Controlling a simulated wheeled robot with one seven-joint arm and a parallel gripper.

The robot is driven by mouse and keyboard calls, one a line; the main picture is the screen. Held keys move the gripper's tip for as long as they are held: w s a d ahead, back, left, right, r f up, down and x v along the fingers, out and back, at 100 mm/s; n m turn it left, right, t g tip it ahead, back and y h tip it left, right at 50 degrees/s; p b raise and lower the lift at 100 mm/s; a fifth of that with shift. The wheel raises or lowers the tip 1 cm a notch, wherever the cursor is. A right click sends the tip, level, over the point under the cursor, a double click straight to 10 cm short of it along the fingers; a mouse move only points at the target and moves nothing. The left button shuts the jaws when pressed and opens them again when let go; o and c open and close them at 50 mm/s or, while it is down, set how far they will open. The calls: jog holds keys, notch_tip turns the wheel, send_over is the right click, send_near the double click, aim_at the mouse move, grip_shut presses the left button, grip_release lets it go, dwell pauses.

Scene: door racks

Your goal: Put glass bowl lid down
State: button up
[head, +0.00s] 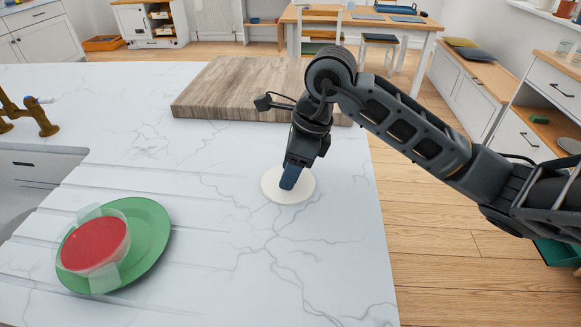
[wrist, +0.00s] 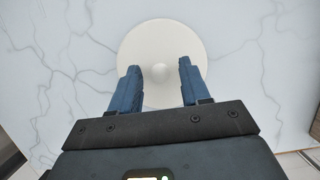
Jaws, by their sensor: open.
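A round off-white lid (head: 272,188) lies flat on the white marble counter, near its right edge. In the wrist view the lid (wrist: 160,38) shows a small round knob (wrist: 158,72) at its middle. My gripper (head: 289,181) points down over the lid. In the wrist view its two blue fingers (wrist: 158,85) are apart, one on each side of the knob, with gaps between them and it. I cannot tell how far the fingertips are above the lid. A clear glass bowl (head: 94,246) with red contents sits on a green plate (head: 150,240) at the lower left.
A thick wooden board (head: 232,85) lies behind the lid at the back of the counter. A sink (head: 35,170) with a brass faucet (head: 35,115) is at the left. The marble counter (head: 215,215) between plate and lid is clear.

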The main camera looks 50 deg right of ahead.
jog(key=b+v, duration=0.1)
jog(key=v, duration=1.1)
jog(key=shift+r+b, duration=0.15)
jog(key=shift+b, duration=0.15)
jog(key=shift+s, duration=0.1)
